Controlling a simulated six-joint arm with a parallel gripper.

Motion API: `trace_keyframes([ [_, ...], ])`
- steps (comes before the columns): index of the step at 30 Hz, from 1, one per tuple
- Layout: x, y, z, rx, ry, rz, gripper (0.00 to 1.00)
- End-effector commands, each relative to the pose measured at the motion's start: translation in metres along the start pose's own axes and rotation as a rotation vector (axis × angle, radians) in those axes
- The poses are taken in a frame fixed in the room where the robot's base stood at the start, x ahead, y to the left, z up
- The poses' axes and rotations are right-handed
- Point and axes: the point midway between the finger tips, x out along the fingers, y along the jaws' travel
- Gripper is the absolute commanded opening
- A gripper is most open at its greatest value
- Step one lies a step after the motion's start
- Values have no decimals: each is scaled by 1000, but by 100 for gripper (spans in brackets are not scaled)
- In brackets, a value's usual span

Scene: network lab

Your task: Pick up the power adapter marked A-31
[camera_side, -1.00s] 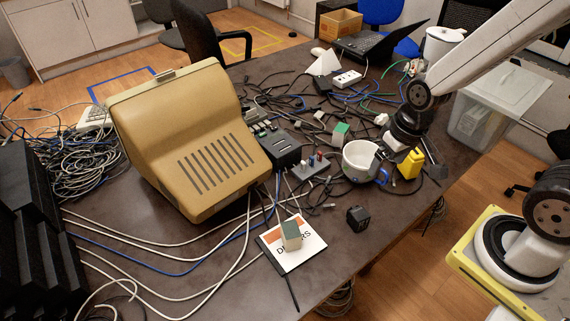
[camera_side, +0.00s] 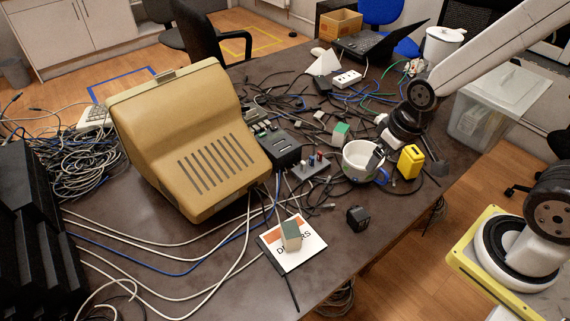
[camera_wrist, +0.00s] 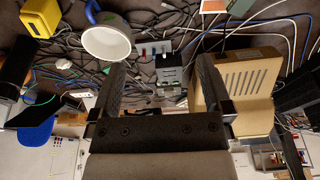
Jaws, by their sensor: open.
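No marking A-31 is readable, so I cannot tell which block is that adapter. A small black adapter-like block (camera_side: 358,218) lies on the bare table right of the printed card. A grey-green block (camera_side: 291,235) stands on the card. A white block with a green face (camera_side: 340,132) stands behind the mug. A yellow block (camera_side: 410,161) stands right of the mug; it also shows in the wrist view (camera_wrist: 40,18).
A white mug with a blue handle (camera_side: 362,160) is close beside one finger. A beige terminal case (camera_side: 195,145) fills the table's left middle. Cables and a black box (camera_side: 283,150) crowd the centre. The front right table edge is near the black block.

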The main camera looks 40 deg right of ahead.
Motion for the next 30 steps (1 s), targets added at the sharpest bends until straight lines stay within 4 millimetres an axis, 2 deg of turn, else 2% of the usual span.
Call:
trace_keyframes([
  [17, 6, 4, 1, 46, -36, -5, 100],
  [23, 23, 15, 4, 182, -144, -24, 100],
  [30, 52, 30, 12, 429, -329, -82, 100],
])
